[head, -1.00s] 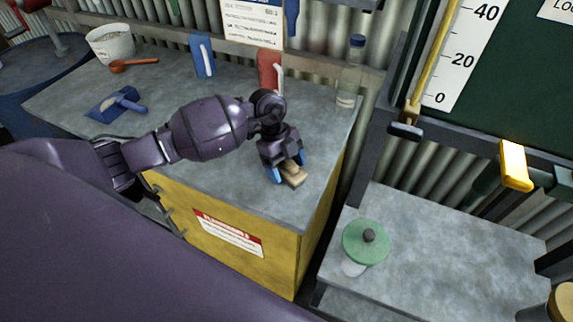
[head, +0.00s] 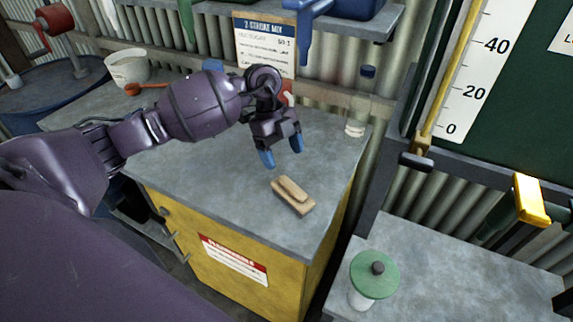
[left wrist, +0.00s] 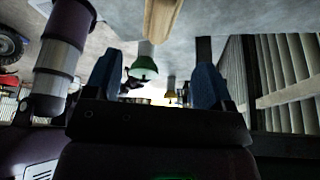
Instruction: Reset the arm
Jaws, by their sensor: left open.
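My left gripper (head: 282,155) is raised above the grey top of the yellow cabinet in the head view. Its two blue-tipped fingers are apart with nothing between them. A tan wooden block with a raised grip (head: 293,196) lies on the cabinet top, just below and in front of the fingers, apart from them. In the left wrist view, both blue fingers (left wrist: 156,80) show spread, with a pale wooden piece (left wrist: 160,18) at the top edge beyond them. My right gripper is not in view.
The cabinet top (head: 220,187) is clear around the block. A clear bottle with a blue cap (head: 360,105) stands at its back right corner. A white bucket (head: 127,68) is at the back left. A lower bench (head: 440,275) holds a green-lidded jar (head: 375,274).

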